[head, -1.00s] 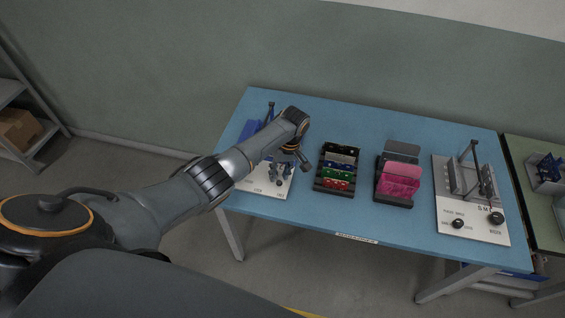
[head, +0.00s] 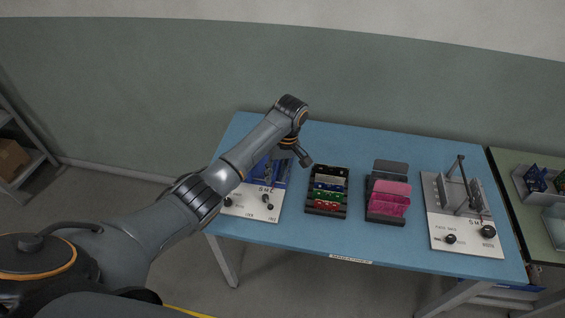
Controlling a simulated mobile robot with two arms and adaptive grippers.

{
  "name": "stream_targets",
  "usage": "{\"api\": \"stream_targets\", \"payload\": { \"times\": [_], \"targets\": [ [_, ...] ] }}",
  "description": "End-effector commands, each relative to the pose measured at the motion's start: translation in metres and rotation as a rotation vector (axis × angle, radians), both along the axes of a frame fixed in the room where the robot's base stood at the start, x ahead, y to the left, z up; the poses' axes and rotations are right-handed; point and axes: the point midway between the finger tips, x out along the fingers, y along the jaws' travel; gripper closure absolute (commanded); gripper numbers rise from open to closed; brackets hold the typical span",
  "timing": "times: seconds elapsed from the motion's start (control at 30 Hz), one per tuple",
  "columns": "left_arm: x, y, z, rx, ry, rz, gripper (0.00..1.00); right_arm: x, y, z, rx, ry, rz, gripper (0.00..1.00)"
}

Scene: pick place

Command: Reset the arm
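My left arm comes in from the lower left and reaches over the left part of the blue table (head: 330,241). My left gripper (head: 303,158) hangs from the wrist above the table, between the left SMZ test fixture (head: 252,203) and the black rack of coloured boards (head: 327,208). It is small and dark here, and its fingers are not clear enough to show whether they are open or shut. The arm hides part of the left fixture, which has a blue part at its back. My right gripper is out of view.
A second black rack (head: 385,217) holds pink and grey boards. Another fixture (head: 466,241) with an upright lever stands at the table's right. A green table (head: 512,207) with grey bins adjoins on the right. A shelf with a cardboard box (head: 10,158) stands far left.

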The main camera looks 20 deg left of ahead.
Motion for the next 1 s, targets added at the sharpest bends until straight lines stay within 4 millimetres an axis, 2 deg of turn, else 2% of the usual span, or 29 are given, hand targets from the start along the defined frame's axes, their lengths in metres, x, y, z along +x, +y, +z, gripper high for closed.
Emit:
{"api": "stream_targets", "payload": {
  "times": [0.23, 0.37, 0.53, 0.7, 0.9, 1.0],
  "targets": [
    [-0.002, -0.002, -0.003, -0.003, 0.0, -0.011, 0.69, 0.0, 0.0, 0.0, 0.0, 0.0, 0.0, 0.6],
    [-0.019, -0.016, -0.022, -0.028, -0.011, -0.096, 0.69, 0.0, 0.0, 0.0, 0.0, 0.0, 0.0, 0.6],
    [-0.069, -0.048, -0.058, -0.094, -0.062, -0.323, 0.69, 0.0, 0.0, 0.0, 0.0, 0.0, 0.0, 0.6],
    [-0.13, -0.072, -0.075, -0.149, -0.141, -0.543, 0.69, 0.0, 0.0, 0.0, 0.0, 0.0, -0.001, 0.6],
    [-0.202, -0.082, -0.066, -0.165, -0.241, -0.747, 0.69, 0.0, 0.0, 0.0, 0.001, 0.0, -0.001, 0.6],
    [-0.228, -0.08, -0.055, -0.153, -0.277, -0.817, 0.69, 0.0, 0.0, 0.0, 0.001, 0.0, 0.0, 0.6]
  ]
}}
